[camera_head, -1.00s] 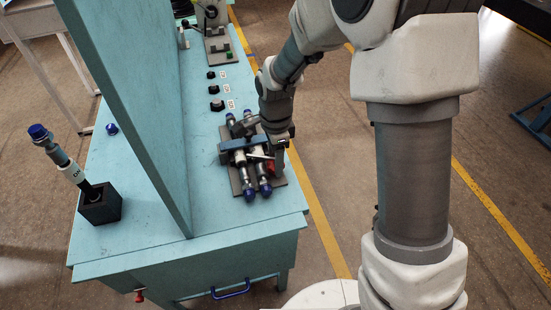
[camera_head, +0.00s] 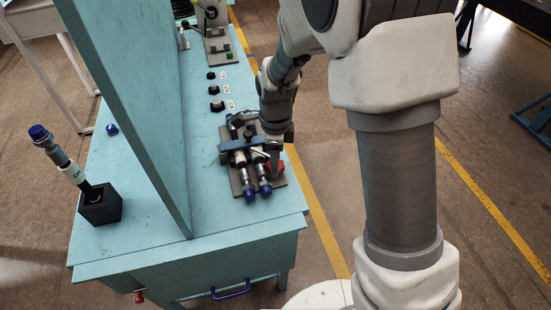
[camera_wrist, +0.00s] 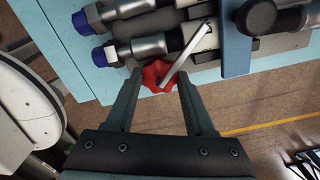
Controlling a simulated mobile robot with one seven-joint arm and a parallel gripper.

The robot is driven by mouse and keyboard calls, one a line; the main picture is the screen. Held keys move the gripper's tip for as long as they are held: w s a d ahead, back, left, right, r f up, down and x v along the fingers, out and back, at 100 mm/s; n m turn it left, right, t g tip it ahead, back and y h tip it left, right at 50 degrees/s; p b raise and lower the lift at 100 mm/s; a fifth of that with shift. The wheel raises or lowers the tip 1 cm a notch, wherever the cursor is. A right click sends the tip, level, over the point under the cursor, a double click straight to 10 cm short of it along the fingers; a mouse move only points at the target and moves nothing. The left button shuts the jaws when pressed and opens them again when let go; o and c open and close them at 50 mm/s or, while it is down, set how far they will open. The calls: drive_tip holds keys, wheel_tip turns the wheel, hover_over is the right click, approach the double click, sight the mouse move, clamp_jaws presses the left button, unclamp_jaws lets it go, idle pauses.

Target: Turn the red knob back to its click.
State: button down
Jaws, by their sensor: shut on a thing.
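The red knob (camera_wrist: 156,75) sits beside the lower hose fitting in the wrist view, with a pale lever (camera_wrist: 186,54) crossing over it. My gripper (camera_wrist: 159,78) has one finger on each side of the knob and is shut on it. The fingers hide part of the knob's sides. In the head view the red knob (camera_head: 276,169) shows just below my gripper (camera_head: 273,152), at the right side of the hose fixture. Two hose fittings with blue ends (camera_head: 250,195) lie side by side under a blue clamp bar (camera_head: 231,145).
The fixture's dark plate (camera_head: 235,181) lies on the light blue bench (camera_head: 225,215). A tall blue panel (camera_head: 140,100) stands left of it. Several black knobs (camera_head: 216,106) are farther back. A hose end stands in a black holder (camera_head: 100,207) at the left.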

drive_tip(key=c, duration=0.5)
unclamp_jaws()
wheel_tip(320, 180, up, 18)
drive_tip(key=shift+f+p, duration=0.2)
drive_tip(key=shift+p, duration=1.05)
